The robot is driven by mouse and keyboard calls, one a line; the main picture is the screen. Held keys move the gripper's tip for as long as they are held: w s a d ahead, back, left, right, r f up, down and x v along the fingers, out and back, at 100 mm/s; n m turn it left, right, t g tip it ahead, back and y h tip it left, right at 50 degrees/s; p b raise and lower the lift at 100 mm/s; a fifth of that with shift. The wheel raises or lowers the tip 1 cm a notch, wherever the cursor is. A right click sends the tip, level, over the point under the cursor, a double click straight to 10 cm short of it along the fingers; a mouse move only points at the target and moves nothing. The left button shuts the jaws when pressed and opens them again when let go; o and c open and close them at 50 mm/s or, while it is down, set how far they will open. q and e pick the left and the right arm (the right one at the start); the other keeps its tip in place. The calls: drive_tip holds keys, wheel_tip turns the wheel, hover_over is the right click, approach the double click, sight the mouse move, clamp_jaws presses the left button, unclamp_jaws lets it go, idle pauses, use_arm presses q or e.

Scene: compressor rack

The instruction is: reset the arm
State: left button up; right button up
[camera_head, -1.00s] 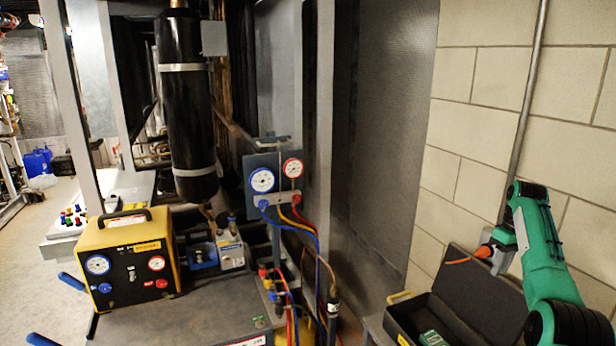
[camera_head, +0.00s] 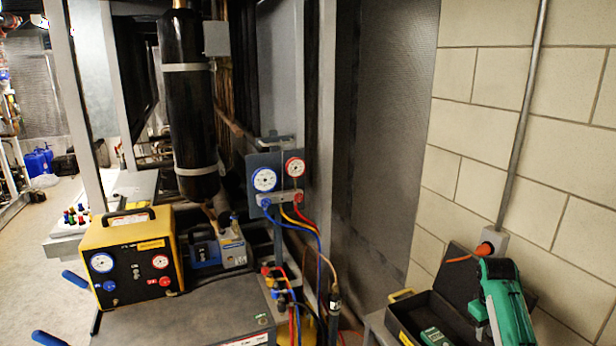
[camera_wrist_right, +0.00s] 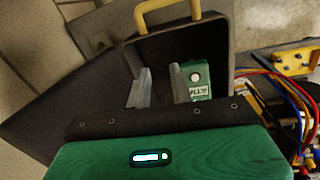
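My right arm is the green one at the lower right of the head view. Its gripper (camera_head: 487,314) points down over an open dark case (camera_head: 408,318). In the right wrist view the two pale fingers of this gripper (camera_wrist_right: 159,74) stand apart with nothing held between them. The case (camera_wrist_right: 133,58), with its yellow handle, lies beyond the fingers. A green handheld meter (camera_head: 434,337) is in the case; in the wrist view the meter (camera_wrist_right: 199,78) shows just right of the right finger, partly hidden by it. My left gripper is not in view.
A yellow gauge unit (camera_head: 130,255) stands on the grey bench (camera_head: 225,310) at left. A manifold with two gauges (camera_head: 278,180) and coloured hoses hangs mid-view. A block wall (camera_head: 480,140) with a conduit (camera_head: 524,120) bounds the right side.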

drive_tip(key=s+a+f+t, duration=0.1)
drive_tip(key=s+a+f, duration=0.5)
drive_tip(key=s, duration=0.4)
drive_tip(key=s+a+f+t, duration=0.1)
drive_tip(key=s+a+f, duration=0.55)
drive_tip(key=s, duration=0.35)
drive_tip(key=s+a+r+t+y, duration=0.1)
drive_tip(key=s+a+r, duration=0.1)
drive_tip(key=s+a, duration=0.35)
drive_tip(key=s+a+r+m, duration=0.1)
drive_tip(key=s+a+r, duration=0.1)
drive_tip(key=s, duration=0.7)
drive_tip(key=s+a+r+t+y, duration=0.1)
drive_tip(key=s+a+r, duration=0.25)
drive_tip(key=s, duration=0.35)
wheel_tip(320, 180, down, 33)
drive_tip(key=s+g, duration=0.1)
drive_tip(key=g, duration=0.1)
drive_tip(key=s+d+f+g, duration=0.1)
drive_tip(key=s+d+f, duration=0.2)
drive_tip(key=s+f, duration=1.5)
drive_tip(key=shift+s+f+h, duration=0.3)
drive_tip(key=shift+s+f, duration=0.05)
drive_tip(key=shift+s, duration=0.15)
